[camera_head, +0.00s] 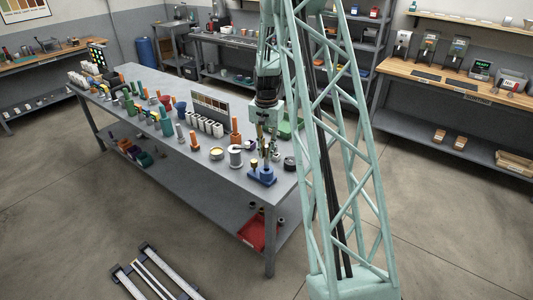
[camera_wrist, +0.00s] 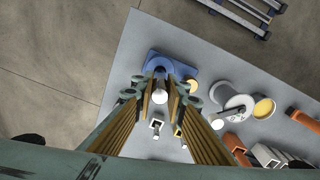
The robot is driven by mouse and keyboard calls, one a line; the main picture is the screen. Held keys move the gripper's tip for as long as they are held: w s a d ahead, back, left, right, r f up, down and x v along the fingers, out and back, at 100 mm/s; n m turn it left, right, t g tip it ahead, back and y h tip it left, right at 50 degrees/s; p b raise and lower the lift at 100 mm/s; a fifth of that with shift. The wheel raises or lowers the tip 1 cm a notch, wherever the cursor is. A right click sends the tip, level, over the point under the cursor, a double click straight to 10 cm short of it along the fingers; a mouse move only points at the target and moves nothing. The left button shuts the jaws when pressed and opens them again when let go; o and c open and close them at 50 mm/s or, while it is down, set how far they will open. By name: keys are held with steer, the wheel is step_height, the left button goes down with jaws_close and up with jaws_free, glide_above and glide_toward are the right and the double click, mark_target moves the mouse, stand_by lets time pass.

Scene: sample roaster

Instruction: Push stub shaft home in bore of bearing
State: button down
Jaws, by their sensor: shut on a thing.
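A blue bearing block (camera_head: 262,177) stands near the front right end of the long grey table.
A grey spool (camera_head: 236,158), a yellow-topped round tin (camera_head: 216,153) and an orange post (camera_head: 235,130) stand left of the block. A dark round part (camera_head: 289,163) stands to its right. White square cups (camera_head: 205,125) line up behind. The table's front edge is close.

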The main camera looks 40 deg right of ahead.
mark_target(266, 146)
steer(key=shift+f+b, duration=1.65)
steer(key=shift+f, duration=1.3)
stand_by(0.9)
steer(key=c, duration=2.5)
jaws_free()
steer(key=shift+c, duration=0.2)
steer(key=shift+r, duration=6)
